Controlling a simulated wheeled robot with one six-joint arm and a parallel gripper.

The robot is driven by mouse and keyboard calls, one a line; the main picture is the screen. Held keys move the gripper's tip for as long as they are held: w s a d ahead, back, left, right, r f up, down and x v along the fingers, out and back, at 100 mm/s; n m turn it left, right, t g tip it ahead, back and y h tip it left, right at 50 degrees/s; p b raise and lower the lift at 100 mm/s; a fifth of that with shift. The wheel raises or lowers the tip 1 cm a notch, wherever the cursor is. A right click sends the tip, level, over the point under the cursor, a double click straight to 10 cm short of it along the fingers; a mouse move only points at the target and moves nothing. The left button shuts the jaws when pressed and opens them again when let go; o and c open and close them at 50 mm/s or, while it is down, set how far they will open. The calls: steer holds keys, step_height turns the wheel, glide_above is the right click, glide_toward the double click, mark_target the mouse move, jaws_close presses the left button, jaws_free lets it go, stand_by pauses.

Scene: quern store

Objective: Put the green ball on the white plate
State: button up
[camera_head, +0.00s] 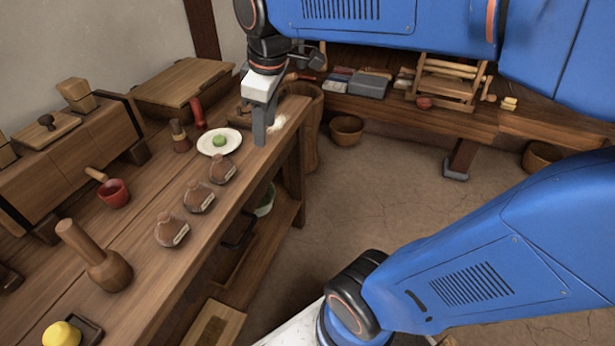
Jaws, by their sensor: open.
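The white plate (207,147) lies on the long wooden bench, near its far end. A small green ball (219,141) rests on the middle of the plate and looks slightly flattened from this angle. My gripper (264,134) is open, with its fingers pointing down just right of the plate, near the bench's right edge. It is apart from the ball, and nothing shows between its fingers. One finger partly hides the other.
Three brown flasks (199,197) stand along the bench's right side. Boxes (58,167) line the left side. A shelf (463,121) stands beyond open floor.

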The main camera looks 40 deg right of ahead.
steer(key=s+d+f+m+t, duration=0.2)
steer(key=s+f+m, duration=0.6)
steer(key=s, duration=0.4)
steer(key=shift+s+d, duration=0.15)
steer(key=shift+d, duration=0.15)
stand_by(0.7)
